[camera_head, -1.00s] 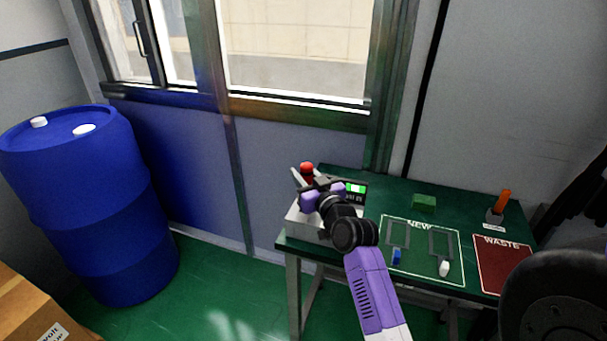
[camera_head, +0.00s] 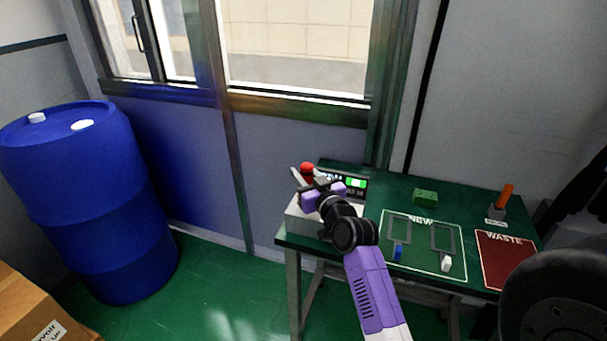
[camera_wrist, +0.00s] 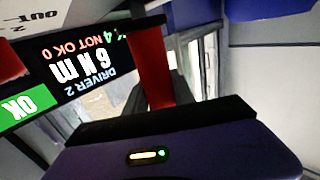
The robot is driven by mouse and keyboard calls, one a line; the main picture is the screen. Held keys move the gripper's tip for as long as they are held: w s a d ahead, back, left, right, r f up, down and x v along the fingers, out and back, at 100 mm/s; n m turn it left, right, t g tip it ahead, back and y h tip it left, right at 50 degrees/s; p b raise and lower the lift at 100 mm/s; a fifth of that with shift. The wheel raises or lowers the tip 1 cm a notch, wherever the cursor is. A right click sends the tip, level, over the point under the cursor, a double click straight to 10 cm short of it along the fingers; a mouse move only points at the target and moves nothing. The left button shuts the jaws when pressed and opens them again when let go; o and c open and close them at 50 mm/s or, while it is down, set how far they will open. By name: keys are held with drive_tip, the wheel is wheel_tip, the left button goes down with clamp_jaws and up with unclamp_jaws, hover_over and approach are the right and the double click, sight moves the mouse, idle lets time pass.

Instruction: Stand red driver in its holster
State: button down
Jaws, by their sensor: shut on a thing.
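The red driver shows as a rounded red top (camera_head: 307,168) just above my gripper (camera_head: 318,184), at the left end of the green table. In the wrist view the red driver (camera_wrist: 151,62) is a red shaft rising from the dark jaw of my gripper, which is shut on it. Its lower part is hidden. It is beside a display reading DRIVER 2, 6 Nm (camera_wrist: 85,65), with a green OK field. I cannot make out the red driver's holster; my gripper and arm cover part of the station. I cannot tell whether the driver touches anything below.
The light station box (camera_head: 300,222) stands under my gripper. An orange-handled tool (camera_head: 506,194) stands in a small grey holder (camera_head: 496,213) at right. A green block (camera_head: 425,197), the NEW mat (camera_head: 425,258) and the red WASTE mat (camera_head: 505,260) lie on the table. A blue drum (camera_head: 90,220) stands left.

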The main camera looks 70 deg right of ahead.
drive_tip(key=shift+f+b, duration=0.65)
drive_tip(key=shift+b, duration=0.2)
idle(0.6)
drive_tip(key=c, duration=1.1)
unclamp_jaws()
drive_tip(key=shift+o, duration=0.7)
drive_tip(key=shift+f, duration=0.15)
drive_tip(key=b+v, duration=0.1)
drive_tip(key=v, duration=0.6)
drive_tip(key=shift+s+a, duration=0.15)
drive_tip(key=shift+a, duration=0.05)
drive_tip(key=shift+s+a, duration=0.1)
drive_tip(key=shift+s, duration=0.05)
